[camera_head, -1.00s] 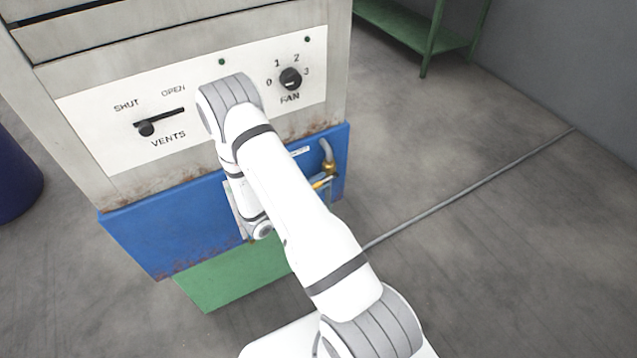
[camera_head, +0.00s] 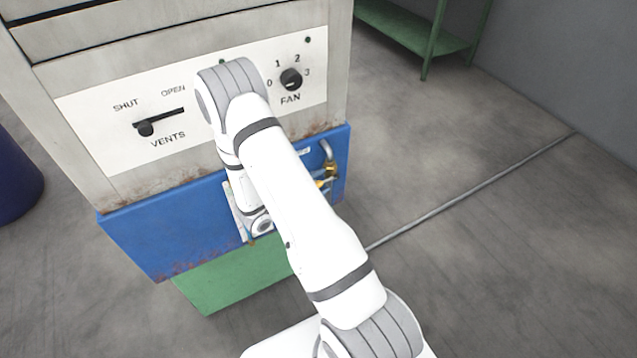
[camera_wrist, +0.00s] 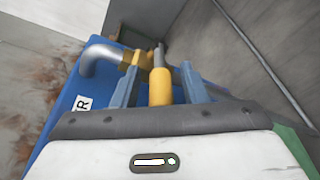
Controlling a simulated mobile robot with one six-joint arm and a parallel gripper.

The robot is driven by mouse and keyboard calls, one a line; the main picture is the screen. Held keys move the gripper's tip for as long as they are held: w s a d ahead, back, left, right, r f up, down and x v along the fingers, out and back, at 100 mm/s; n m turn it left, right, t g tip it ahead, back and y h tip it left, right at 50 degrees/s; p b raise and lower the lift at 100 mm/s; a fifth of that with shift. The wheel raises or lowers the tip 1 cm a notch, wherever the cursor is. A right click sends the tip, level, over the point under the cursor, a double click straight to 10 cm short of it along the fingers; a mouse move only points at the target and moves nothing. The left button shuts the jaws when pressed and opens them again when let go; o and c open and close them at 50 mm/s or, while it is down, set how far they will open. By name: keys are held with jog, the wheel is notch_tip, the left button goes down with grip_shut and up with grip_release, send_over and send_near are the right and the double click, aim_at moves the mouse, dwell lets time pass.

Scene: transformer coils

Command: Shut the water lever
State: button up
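The water lever has a yellow handle (camera_wrist: 160,88) and sits on a brass valve (camera_wrist: 133,58) at the end of a bent silver pipe (camera_wrist: 98,57). My gripper (camera_wrist: 160,72) has its two blue-grey fingers either side of the yellow handle in the wrist view, with a gap visible on each side. It looks open around the handle, not clamped on it. In the head view the brass valve (camera_head: 331,168) shows at the right end of the blue panel, and my arm hides much of the gripper.
The valve is on a blue panel (camera_head: 170,230) below a grey cabinet with a vents slider (camera_head: 146,129) and a fan knob (camera_head: 291,79). A green panel (camera_head: 225,280) lies below. A green shelf (camera_head: 420,30) stands at the back right. The floor on the right is mostly clear.

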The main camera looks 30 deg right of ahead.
jog(key=b+v, duration=0.1)
jog(key=v, duration=0.7)
dwell(0.5)
jog(key=s+d+r+m+g+y+p, duration=0.1)
jog(key=s+d+r+m+g+y, duration=0.1)
jog(key=s+r+m+g+y, duration=0.75)
jog(key=s+a+r+t+y, duration=0.3)
jog(key=s+a+r+t, duration=0.1)
jog(key=r, duration=0.4)
jog(key=s+a+r+t+y+p, duration=0.1)
jog(key=s+a+r+t+y, duration=0.2)
jog(key=r, duration=0.5)
jog(key=shift+s+a+t, duration=0.7)
jog(key=shift+a+t, duration=0.05)
jog(key=shift+a, duration=0.15)
jog(key=shift+r+y, duration=0.1)
jog(key=shift+y, duration=0.15)
